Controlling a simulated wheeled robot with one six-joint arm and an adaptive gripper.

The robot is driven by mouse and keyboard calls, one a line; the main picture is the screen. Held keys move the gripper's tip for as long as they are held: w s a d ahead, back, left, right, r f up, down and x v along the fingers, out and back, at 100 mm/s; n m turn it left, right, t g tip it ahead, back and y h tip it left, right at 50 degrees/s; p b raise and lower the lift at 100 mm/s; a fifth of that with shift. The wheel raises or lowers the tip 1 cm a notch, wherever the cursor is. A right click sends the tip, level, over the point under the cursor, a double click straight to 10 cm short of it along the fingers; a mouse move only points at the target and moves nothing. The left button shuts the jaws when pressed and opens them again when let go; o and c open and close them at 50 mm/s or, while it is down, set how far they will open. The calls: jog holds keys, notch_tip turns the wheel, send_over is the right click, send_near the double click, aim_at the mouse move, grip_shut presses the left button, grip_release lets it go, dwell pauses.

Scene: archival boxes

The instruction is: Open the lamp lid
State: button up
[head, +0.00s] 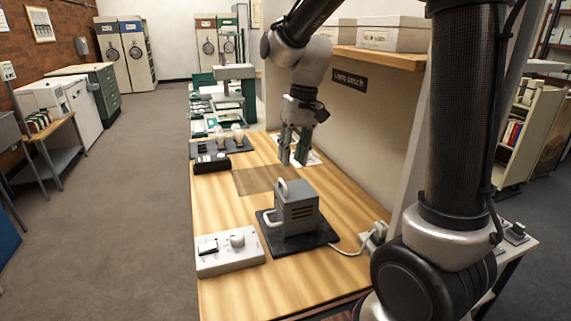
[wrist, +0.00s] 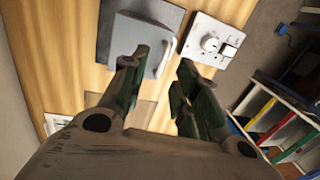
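The lamp (head: 297,212) is a grey box with vent slots and pale handles, standing on a dark base plate (head: 317,238) on the wooden bench. Its lid looks closed, though I cannot make out the lid's edge clearly. My gripper (head: 293,160) is above the bench, beyond and higher than the lamp in the head view, fingers pointing down. In the wrist view my gripper (wrist: 161,68) shows two green-dark fingers apart with nothing between them. The lamp (wrist: 133,38) lies past the fingertips there, partly hidden by the left finger, with a pale handle (wrist: 168,55) beside it.
A white control box (head: 230,255) with a knob and switch stands left of the lamp. A white cable (head: 347,250) runs right to a socket. A black block (head: 212,163) and a tray of bulbs (head: 207,149) lie farther back. A partition (head: 350,140) with a shelf borders the bench's right.

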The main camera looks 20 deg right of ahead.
jog(key=w+r, duration=0.1)
jog(key=w, duration=0.1)
send_over(296, 195)
jog(key=w+a, duration=0.2)
jog(key=w, duration=0.1)
jog(key=f, duration=0.7)
jog(key=shift+s+a+f, duration=0.1)
jog(key=shift+a+f, duration=0.1)
grip_shut()
